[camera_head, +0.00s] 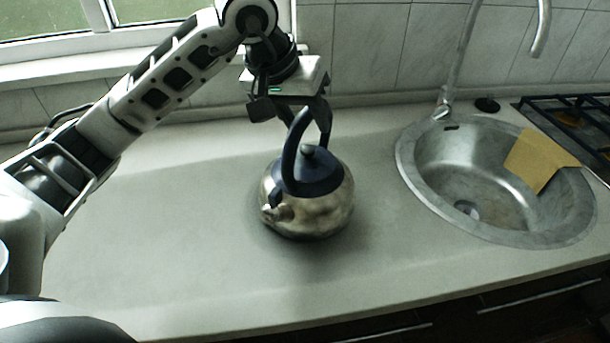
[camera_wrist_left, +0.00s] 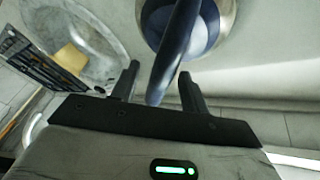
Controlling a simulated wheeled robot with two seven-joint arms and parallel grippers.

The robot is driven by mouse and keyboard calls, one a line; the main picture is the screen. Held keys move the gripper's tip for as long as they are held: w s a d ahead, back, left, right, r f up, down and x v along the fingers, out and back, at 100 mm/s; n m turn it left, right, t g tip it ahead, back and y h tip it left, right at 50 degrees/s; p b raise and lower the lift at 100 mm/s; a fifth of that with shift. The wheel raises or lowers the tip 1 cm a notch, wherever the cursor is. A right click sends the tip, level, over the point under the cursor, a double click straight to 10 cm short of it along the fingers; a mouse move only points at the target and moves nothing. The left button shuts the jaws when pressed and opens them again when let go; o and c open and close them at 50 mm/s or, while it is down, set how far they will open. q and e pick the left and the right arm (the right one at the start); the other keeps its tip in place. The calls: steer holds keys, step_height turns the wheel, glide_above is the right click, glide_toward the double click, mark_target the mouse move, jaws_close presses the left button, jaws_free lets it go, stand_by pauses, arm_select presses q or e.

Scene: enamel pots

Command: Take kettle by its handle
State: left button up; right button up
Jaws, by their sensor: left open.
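The kettle (camera_head: 325,208) is a round metal kettle with a dark blue lid and a tall dark blue arched handle (camera_head: 290,155). It stands upright on the worktop in the middle of the head view, its spout toward the lower left. My left gripper (camera_head: 302,128) points down above it, at the top of the handle. In the left wrist view the handle (camera_wrist_left: 177,50) passes between the two open fingers of the left gripper (camera_wrist_left: 158,90), with a gap visible on each side. The kettle's lower body is hidden in the wrist view. My right gripper is not in view.
A round steel sink (camera_head: 420,185) is set into the worktop (camera_head: 150,250) to the right, with a yellow cloth (camera_head: 540,158) over its rim and a tap (camera_head: 447,95) behind. A hob (camera_head: 575,120) lies at far right. The worktop left of the kettle is clear.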

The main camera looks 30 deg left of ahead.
arm_select(q)
steer(key=shift+x, duration=1.25)
jaws_close()
steer(key=shift+r, duration=0.1)
steer(key=shift+w+r, duration=0.1)
steer(key=shift+r, duration=0.05)
stand_by(0.3)
